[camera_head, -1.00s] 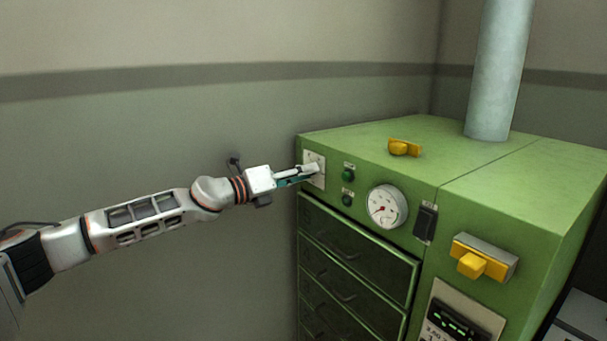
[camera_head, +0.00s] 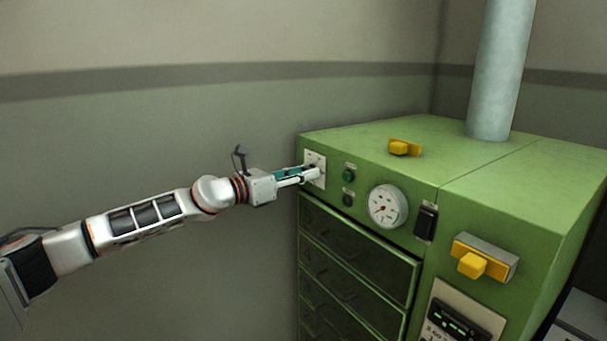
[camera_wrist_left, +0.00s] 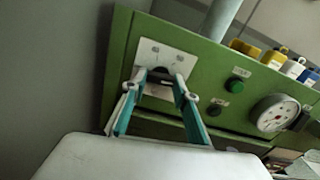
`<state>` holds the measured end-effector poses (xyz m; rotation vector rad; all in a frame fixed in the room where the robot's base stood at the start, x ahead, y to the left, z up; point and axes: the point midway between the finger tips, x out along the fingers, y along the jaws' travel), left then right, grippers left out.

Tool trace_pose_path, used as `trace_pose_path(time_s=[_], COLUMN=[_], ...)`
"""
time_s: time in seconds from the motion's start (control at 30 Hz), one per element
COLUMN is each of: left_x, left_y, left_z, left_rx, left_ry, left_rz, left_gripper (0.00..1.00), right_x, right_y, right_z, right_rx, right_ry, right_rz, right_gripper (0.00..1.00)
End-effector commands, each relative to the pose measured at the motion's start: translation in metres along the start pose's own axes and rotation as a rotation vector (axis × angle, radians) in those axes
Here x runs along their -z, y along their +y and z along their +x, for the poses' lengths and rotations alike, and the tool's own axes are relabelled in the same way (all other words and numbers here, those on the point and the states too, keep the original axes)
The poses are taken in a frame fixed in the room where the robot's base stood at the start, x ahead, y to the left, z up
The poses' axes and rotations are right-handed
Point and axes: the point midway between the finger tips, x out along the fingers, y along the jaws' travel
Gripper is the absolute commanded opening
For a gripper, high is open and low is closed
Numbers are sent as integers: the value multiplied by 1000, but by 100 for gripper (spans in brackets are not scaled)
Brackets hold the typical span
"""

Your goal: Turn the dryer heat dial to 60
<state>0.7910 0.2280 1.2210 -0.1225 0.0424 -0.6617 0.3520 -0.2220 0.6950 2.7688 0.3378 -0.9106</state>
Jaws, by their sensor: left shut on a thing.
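The green dryer (camera_head: 400,150) stands against the wall at the right of the head view. Its heat dial sits on a white plate (camera_head: 316,158) at the upper left of the front face; the plate also shows in the left wrist view (camera_wrist_left: 148,58). My left gripper (camera_head: 312,171) is at this plate, with its fingers shut on the dark dial knob (camera_wrist_left: 160,75), seen between the fingertips in the left wrist view (camera_wrist_left: 163,82). The fingers hide most of the knob, and its pointer and the scale numbers cannot be read. My right gripper is not in view.
Right of the plate are a green button (camera_head: 348,175), a dark knob (camera_head: 347,200), a round gauge (camera_head: 387,206) and a black switch (camera_head: 425,222). Dark drawers (camera_head: 355,250) lie below. A yellow part (camera_head: 404,147) sits on top, and a yellow-handled latch (camera_head: 472,264) is at the right.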

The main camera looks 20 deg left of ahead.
Motion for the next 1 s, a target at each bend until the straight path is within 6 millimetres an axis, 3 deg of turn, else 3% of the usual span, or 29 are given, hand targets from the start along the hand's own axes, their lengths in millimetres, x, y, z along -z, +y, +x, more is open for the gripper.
trace_pose_path(time_s=[0.4,0.43,0.47,0.5,0.83,1.0], left_x=[0,0,0,0,0,0], left_y=[0,0,0,0,0,1], left_z=[0,0,0,0,-1,-16], left_rx=[0,0,0,0,-1,-2], left_ry=[0,0,0,0,0,0], left_rz=[5,5,5,5,5,6], left_gripper=[7,36,44,46,46,46], right_x=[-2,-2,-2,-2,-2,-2], right_y=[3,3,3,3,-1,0], right_z=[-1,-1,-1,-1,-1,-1], right_rx=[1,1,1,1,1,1], right_ry=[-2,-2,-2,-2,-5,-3], right_rz=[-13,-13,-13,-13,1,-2], right_gripper=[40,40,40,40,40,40])
